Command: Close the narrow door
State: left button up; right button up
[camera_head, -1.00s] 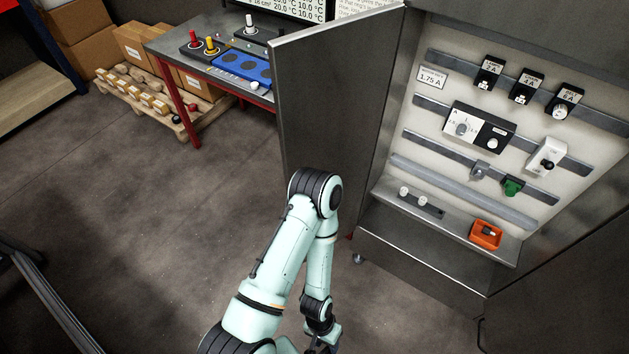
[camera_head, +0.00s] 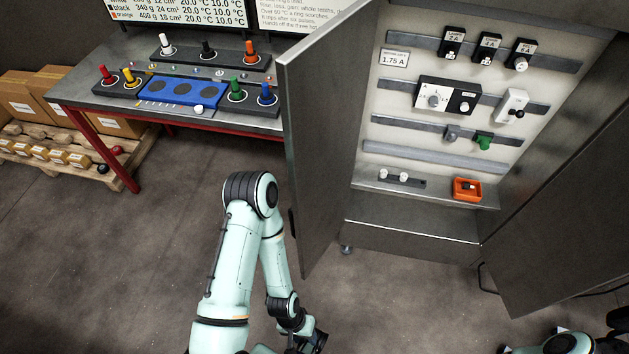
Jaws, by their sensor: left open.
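A grey metal cabinet stands open, with one door swung out on each side. The left door (camera_head: 322,150) looks the narrower in this view and stands well away from the cabinet opening. The right door (camera_head: 565,215) also stands open and runs out of the picture at the right. My left gripper (camera_head: 312,343) is at the bottom edge, low and in front of the left door. It is open and seems apart from the door, partly cut off. Parts of my right arm show at the bottom right corner, but its gripper cannot be made out.
A workbench (camera_head: 75,92) with coloured plugs stands behind the left door. A pallet (camera_head: 60,165) with boxes is at the left. The floor (camera_head: 130,270) at the left is clear.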

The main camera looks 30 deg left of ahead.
aim_at(322, 80)
jog(key=j+z, duration=0.15)
jog(key=j, duration=0.25)
jog(key=j+z, duration=0.15)
jog(key=j, duration=0.3)
jog(key=k+j+z, duration=0.15)
jog(key=j, duration=0.25)
jog(key=k+j+z, duration=0.15)
jog(key=j, duration=0.25)
jog(key=j+z, duration=0.15)
jog(key=j, duration=0.25)
